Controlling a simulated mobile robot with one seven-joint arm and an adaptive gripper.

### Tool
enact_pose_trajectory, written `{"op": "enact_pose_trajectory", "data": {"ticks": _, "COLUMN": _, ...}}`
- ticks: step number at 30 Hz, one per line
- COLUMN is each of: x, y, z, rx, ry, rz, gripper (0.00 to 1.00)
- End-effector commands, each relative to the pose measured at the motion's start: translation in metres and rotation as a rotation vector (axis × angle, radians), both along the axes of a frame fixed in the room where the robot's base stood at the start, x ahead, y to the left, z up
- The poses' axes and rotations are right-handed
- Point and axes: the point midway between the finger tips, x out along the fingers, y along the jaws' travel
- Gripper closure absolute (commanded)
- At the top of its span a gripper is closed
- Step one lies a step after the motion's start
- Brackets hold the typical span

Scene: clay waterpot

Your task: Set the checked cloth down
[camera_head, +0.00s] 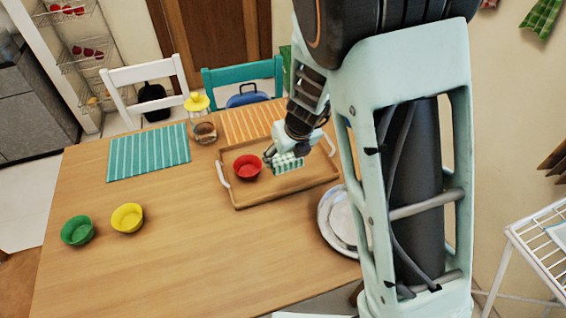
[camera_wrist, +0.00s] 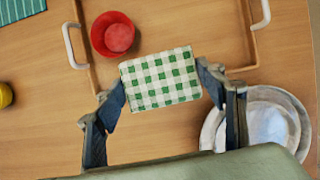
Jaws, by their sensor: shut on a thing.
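The checked cloth (camera_wrist: 160,80), green and white and folded into a rectangle, is between the two fingers of my gripper (camera_wrist: 165,88) in the wrist view. The fingers are shut on its left and right edges. In the head view the cloth (camera_head: 288,163) is at my gripper (camera_head: 276,160), over the wooden tray (camera_head: 240,204), to the right of the red bowl (camera_head: 247,167). I cannot tell whether the cloth touches the tray floor. The red bowl (camera_wrist: 114,34) also shows in the wrist view, just beyond the cloth on the upper left.
White plates (camera_head: 337,215) lie right of the tray, partly behind my arm. Yellow (camera_head: 127,218) and green (camera_head: 77,230) bowls stand at the left. A glass jar (camera_head: 204,132) stands behind the tray, near striped mats (camera_head: 148,153). The table's front middle is clear.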

Motion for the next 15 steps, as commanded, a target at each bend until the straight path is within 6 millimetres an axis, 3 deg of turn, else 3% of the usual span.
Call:
{"op": "enact_pose_trajectory", "data": {"ticks": 8, "x": 0.009, "y": -0.002, "z": -0.002, "rx": -0.001, "ry": -0.001, "rz": -0.042, "gripper": 0.58}}
{"op": "enact_pose_trajectory", "data": {"ticks": 15, "x": 0.059, "y": -0.019, "z": -0.026, "rx": -0.002, "ry": 0.0, "rz": -0.046, "gripper": 0.58}}
